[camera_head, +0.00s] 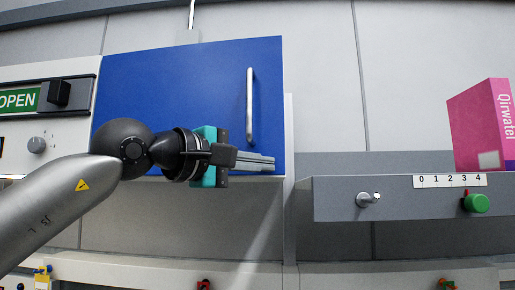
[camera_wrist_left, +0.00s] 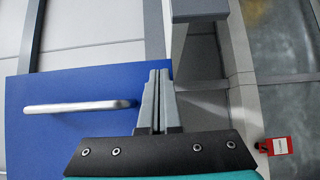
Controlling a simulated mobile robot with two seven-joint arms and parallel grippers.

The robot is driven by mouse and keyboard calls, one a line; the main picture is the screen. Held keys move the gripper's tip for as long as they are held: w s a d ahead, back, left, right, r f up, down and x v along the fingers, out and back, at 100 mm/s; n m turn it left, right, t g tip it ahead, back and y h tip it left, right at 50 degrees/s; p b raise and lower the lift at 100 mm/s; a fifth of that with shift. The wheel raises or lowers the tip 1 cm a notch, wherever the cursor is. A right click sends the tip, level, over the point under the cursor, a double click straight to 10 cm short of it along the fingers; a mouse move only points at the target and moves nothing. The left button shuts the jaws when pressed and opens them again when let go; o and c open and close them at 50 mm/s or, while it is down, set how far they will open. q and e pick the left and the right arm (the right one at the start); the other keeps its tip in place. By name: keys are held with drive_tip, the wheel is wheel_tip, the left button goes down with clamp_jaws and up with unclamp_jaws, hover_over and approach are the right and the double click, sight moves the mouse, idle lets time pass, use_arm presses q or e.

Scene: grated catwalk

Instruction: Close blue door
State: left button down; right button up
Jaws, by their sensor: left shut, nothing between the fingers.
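The blue door (camera_head: 185,85) is a flat panel with a vertical silver handle (camera_head: 250,105) near its right edge. It shows with its handle in the left wrist view too (camera_wrist_left: 60,140). The door's face is toward me and it looks shut or nearly shut; I cannot tell whether a gap is left. My left gripper (camera_head: 274,163) is shut and empty, in front of the door's lower right corner and below the handle. In the left wrist view its fingertips (camera_wrist_left: 158,72) lie by the door's edge; contact is unclear. My right gripper is not in view.
A grey shelf unit (camera_head: 335,200) with a peg (camera_head: 369,199), a number strip (camera_head: 450,181) and a green knob (camera_head: 477,203) stands right of the door. A pink box (camera_head: 475,125) is on it. A green OPEN sign (camera_head: 18,101) and black switch (camera_head: 60,94) are left.

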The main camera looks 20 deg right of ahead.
use_arm(q)
drive_tip(key=shift+w+d+r+n+t+y+p, duration=0.1)
drive_tip(key=shift+w+d+n+t+y+p, duration=0.1)
drive_tip(key=shift+w+d+n+t, duration=0.3)
drive_tip(key=shift+w+d+r+n+t+y+p, duration=0.1)
drive_tip(key=shift+w+d+t+y+p, duration=0.1)
drive_tip(key=shift+w+t, duration=0.35)
drive_tip(key=shift+w+a, duration=0.1)
drive_tip(key=shift+w, duration=0.15)
